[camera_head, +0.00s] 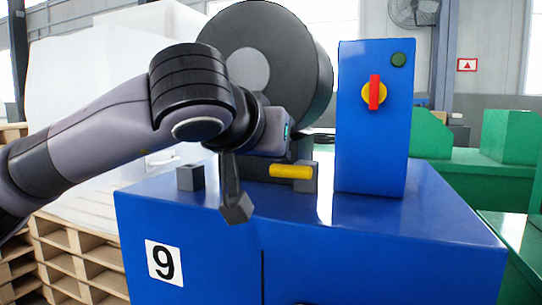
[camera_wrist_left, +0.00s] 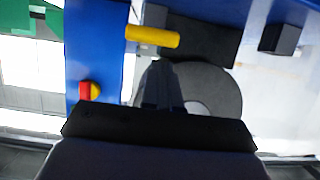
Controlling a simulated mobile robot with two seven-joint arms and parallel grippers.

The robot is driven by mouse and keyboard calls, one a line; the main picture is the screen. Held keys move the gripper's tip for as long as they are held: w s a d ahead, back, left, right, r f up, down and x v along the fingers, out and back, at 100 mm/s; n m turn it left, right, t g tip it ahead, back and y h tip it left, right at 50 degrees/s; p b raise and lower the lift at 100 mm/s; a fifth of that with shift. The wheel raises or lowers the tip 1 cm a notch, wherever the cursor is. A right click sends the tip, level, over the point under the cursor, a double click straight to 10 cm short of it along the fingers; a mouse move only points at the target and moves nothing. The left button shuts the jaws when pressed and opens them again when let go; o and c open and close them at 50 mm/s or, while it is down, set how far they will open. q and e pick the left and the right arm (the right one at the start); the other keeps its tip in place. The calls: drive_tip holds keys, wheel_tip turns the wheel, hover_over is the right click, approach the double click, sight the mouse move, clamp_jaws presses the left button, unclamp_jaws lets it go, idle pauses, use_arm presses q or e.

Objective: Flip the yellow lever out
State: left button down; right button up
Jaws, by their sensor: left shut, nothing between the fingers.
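The yellow lever (camera_head: 291,171) lies horizontally above the blue machine top, in front of the dark block. Its right end meets a small grey block (camera_head: 325,176). The yellow lever also shows at the top of the left wrist view (camera_wrist_left: 152,36). My left gripper (camera_head: 237,208) points down over the front of the machine top, left of the lever and apart from it in the picture. Its fingers are shut and empty; they also show in the left wrist view (camera_wrist_left: 162,82), below the lever. My right gripper is out of view.
A blue control box (camera_head: 372,130) with a red-handled switch (camera_head: 374,93) and a green button stands right of the lever. A large dark reel (camera_head: 290,60) rises behind. A small dark block (camera_head: 190,177) stands at left. The front right of the machine top (camera_head: 420,220) is clear.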

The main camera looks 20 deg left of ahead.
use_arm(q)
drive_tip(key=v, duration=0.9)
drive_tip(key=shift+r, duration=0.15)
drive_tip(key=shift+s, duration=0.1)
